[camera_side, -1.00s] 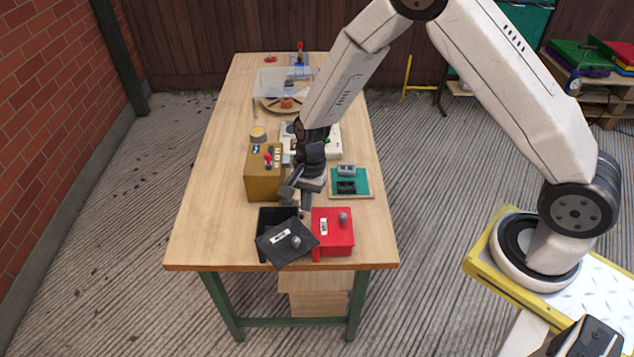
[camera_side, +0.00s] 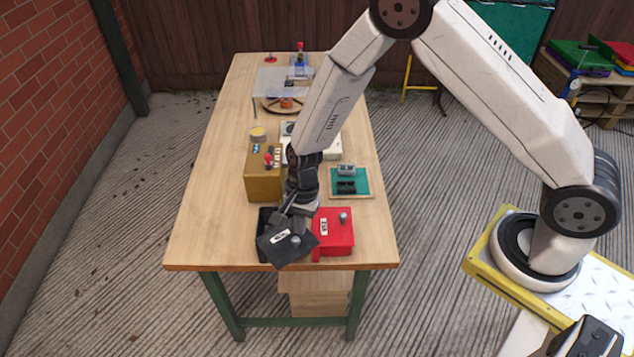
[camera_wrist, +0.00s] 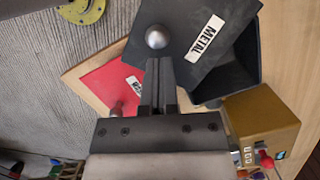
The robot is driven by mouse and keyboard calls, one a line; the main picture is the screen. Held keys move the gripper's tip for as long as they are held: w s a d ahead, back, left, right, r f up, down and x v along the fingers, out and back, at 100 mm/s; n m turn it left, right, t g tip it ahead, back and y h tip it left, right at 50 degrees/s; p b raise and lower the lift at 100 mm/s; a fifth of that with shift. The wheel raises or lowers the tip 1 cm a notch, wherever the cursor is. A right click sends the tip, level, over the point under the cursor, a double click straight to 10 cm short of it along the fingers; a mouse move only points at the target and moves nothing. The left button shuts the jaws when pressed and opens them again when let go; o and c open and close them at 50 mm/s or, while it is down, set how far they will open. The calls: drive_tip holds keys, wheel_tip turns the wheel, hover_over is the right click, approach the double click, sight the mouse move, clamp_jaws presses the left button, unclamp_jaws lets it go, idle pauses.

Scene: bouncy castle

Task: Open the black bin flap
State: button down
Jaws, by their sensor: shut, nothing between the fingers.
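The black bin (camera_side: 264,220) stands at the near edge of the table. Its black flap (camera_side: 273,252) is swung aside, slanted across the front of the bin and overhanging the table edge. In the wrist view the flap (camera_wrist: 190,22) carries a METAL label and a round grey knob (camera_wrist: 156,37), and part of the bin's dark inside (camera_wrist: 240,70) shows uncovered. My gripper (camera_wrist: 158,62) is shut and empty, its fingertips close to the knob; I cannot tell whether they touch it. In the side view my gripper (camera_side: 288,222) is over the bin and hides part of it.
A red bin (camera_side: 333,245) with its own knob stands right beside the black one. A brown box (camera_side: 262,180) with a red lever stands behind the bins, and a green board (camera_side: 362,181) lies to the right. The table's left part is clear.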

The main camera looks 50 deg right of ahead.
sight(290, 261)
drive_tip(key=shift+s+a+m, duration=0.3)
drive_tip(key=shift+s+m, duration=0.05)
drive_tip(key=shift+m, duration=0.15)
drive_tip(key=shift+s+a+m+t, duration=0.4)
drive_tip(key=shift+s+a+m, duration=0.3)
drive_tip(key=shift+m, duration=0.4)
drive_tip(key=a+m, duration=0.1)
drive_tip(key=s+a+m, duration=0.1)
drive_tip(key=shift+a+m+t, duration=0.1)
drive_tip(key=shift+m+t, duration=0.2)
drive_tip(key=shift+m, duration=0.1)
drive_tip(key=shift+s+a+m, duration=0.1)
drive_tip(key=shift+a+m, duration=0.45)
drive_tip(key=shift+m, duration=0.15)
drive_tip(key=shift+d, duration=0.1)
drive_tip(key=shift+s+d+r, duration=0.15)
drive_tip(key=shift+d+r, duration=0.05)
drive_tip(key=shift+d, duration=0.55)
drive_tip(key=shift+s+d+r, duration=0.1)
drive_tip(key=shift+d+r, duration=0.05)
drive_tip(key=shift+d, duration=0.45)
drive_tip(key=shift+s+d+r, duration=0.1)
drive_tip(key=shift+d, duration=0.45)
drive_tip(key=v, duration=1)
